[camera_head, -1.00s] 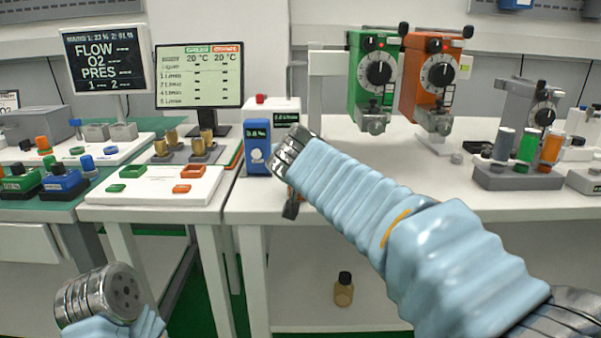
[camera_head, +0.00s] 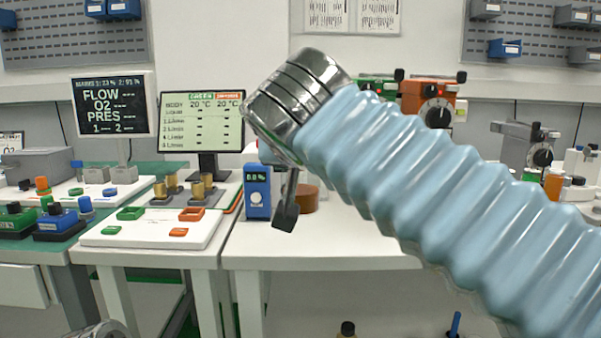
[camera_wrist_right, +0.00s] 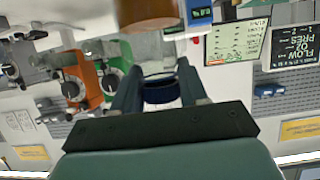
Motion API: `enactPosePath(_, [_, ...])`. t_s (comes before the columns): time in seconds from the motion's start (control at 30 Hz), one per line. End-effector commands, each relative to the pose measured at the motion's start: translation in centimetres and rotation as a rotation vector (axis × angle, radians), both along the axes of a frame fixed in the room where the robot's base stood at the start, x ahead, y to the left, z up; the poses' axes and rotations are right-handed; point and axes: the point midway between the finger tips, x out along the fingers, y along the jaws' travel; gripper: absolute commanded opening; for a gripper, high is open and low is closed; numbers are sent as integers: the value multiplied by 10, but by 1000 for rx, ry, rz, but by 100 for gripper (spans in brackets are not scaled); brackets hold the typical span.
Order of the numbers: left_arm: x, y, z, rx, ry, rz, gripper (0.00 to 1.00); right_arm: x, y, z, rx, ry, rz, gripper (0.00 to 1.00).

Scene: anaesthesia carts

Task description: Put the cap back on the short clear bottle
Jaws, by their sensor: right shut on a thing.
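My right gripper (camera_wrist_right: 160,78) is shut on a dark blue round cap (camera_wrist_right: 161,92), held between its fingertips in the right wrist view. In the head view the right gripper (camera_head: 286,212) hangs down above the front of the white table, its finger dark; the arm hides the cap there. I cannot clearly make out the short clear bottle; my right arm covers much of the table's middle. Only a sliver of my left wrist shows at the bottom left edge of the head view, without its fingers.
A brown round container (camera_head: 308,198) stands just behind the right gripper, beside a blue meter box (camera_head: 257,192). An orange vaporizer (camera_head: 432,100) is at the back. A white tray (camera_head: 150,228) lies on the left. The white table's front strip (camera_head: 320,255) is clear.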

Motion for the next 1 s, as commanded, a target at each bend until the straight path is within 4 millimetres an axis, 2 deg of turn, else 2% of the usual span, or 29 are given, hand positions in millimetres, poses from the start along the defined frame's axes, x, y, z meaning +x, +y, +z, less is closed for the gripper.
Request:
enactPosePath(0.2, [1,1,-3,2,-1,3,94,-14,0,7,0,-1,0,6])
enactPosePath(0.53, [1,1,-3,2,-1,3,94,-15,0,7,0,-1,0,6])
enactPosePath(0.57, [1,1,-3,2,-1,3,94,-15,0,7,0,-1,0,38])
enactPosePath(0.8, [1,1,-3,2,-1,2,94,-15,0,7,0,-1,0,1])
enactPosePath(1.0, [1,1,-3,2,-1,2,94,-15,0,7,0,-1,0,0])
